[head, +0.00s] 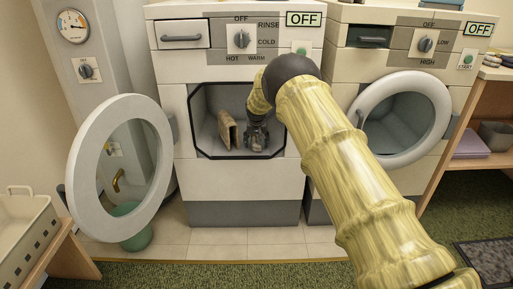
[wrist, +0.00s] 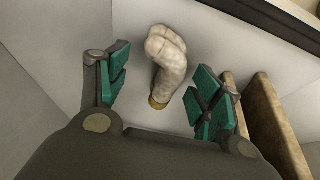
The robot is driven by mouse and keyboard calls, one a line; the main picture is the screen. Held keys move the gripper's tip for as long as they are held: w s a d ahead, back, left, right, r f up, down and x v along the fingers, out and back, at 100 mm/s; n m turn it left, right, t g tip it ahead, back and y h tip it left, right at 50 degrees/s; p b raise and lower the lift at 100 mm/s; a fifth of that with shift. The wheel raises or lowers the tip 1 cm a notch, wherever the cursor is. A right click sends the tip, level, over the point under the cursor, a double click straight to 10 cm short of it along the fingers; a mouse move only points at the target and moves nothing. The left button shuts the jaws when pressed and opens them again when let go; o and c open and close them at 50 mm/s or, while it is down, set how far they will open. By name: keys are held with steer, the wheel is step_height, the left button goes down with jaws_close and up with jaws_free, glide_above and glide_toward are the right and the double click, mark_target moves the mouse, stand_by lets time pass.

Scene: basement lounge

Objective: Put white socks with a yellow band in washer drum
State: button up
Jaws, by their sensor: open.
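The left washer (head: 245,178) stands with its round door (head: 88,150) swung open to the left. My gripper (head: 257,140) is inside its drum (head: 208,106), pointing down. In the wrist view, my gripper (wrist: 160,90) is open, its green-padded fingers apart. The white socks (wrist: 168,60), bundled, lie on the pale grey drum surface beyond and between the fingertips. Their yellow band (wrist: 158,102) faces my gripper. I see no finger clearly touching them. In the head view, my gripper and arm hide the socks.
A brown folded item (head: 227,132) stands in the drum left of my gripper, close beside the right finger in the wrist view (wrist: 275,125). A second machine (head: 458,62) with a round door (head: 437,95) stands right. A basket (head: 25,235) is at lower left.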

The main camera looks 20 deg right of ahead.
mark_target(256, 141)
steer(key=p+v, duration=0.1)
steer(key=v, duration=0.4)
steer(key=shift+s, duration=0.1)
steer(key=s+a+p, duration=0.2)
steer(key=s+a, duration=0.1)
steer(key=s, duration=0.8)
steer(key=s+f+n+g, duration=0.1)
steer(key=s+f+g, duration=0.1)
steer(key=s+f, duration=2.25)
steer(key=s+a+f+n+g, duration=0.1)
steer(key=s+a, duration=0.1)
steer(key=s, duration=1.7)
steer(key=s+a+f+g+y, duration=0.1)
steer(key=s+a, duration=0.2)
steer(key=s, duration=1.6)
steer(key=shift+s+f+n, duration=0.15)
steer(key=shift+f+n, duration=0.25)
